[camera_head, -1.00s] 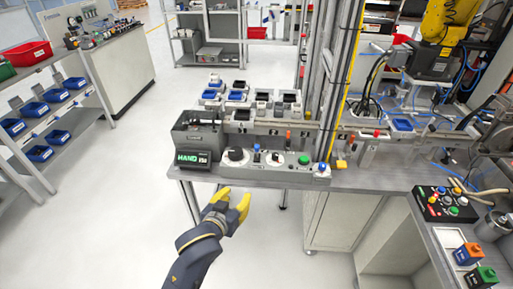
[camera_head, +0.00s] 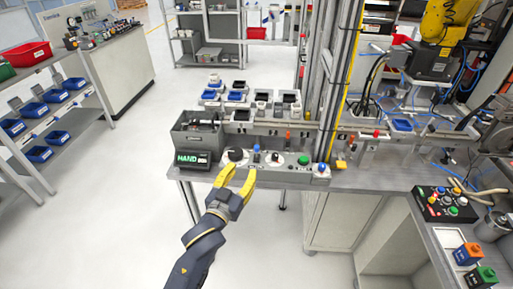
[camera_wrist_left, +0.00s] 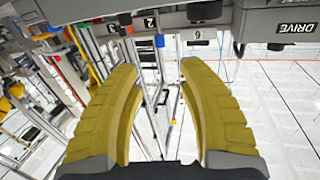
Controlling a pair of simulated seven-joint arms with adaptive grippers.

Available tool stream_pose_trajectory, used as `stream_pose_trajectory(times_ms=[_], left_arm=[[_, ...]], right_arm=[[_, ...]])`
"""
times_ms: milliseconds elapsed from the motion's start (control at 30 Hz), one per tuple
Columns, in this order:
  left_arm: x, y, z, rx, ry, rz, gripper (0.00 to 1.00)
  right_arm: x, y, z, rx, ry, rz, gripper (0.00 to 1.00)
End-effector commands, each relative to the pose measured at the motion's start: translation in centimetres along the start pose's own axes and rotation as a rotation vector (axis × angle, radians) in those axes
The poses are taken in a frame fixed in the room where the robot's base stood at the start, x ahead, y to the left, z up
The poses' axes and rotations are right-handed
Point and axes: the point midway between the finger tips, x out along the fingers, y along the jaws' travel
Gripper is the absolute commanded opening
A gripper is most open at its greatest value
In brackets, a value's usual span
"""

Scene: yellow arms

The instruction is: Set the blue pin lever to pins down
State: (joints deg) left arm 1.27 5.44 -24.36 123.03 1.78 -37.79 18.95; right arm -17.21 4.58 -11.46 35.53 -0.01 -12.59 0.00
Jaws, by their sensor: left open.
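My right gripper is not in view.
A grey box with a lit display (camera_head: 192,159) stands left. Open floor lies in front of the bench.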

Motion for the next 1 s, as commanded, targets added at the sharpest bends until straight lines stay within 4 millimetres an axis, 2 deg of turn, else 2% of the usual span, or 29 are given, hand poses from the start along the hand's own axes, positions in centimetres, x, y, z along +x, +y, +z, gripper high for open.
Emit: stream_pose_trajectory(times_ms=[200, 500, 733, 1000], left_arm=[[4.2, 0.0, -0.1, 0.0, 0.002, 0.0, 0.39], [9.2, 0.0, -0.1, -0.001, 0.0, -0.001, 0.39], [11.7, 0.0, -0.1, -0.001, 0.0, 0.0, 0.39], [12.7, 0.0, 0.0, -0.001, 0.0, 0.0, 0.39]], right_arm=[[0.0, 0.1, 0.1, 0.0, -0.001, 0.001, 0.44], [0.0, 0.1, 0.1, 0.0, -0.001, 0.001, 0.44], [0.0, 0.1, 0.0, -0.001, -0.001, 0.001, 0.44], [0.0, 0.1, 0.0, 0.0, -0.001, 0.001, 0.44]])
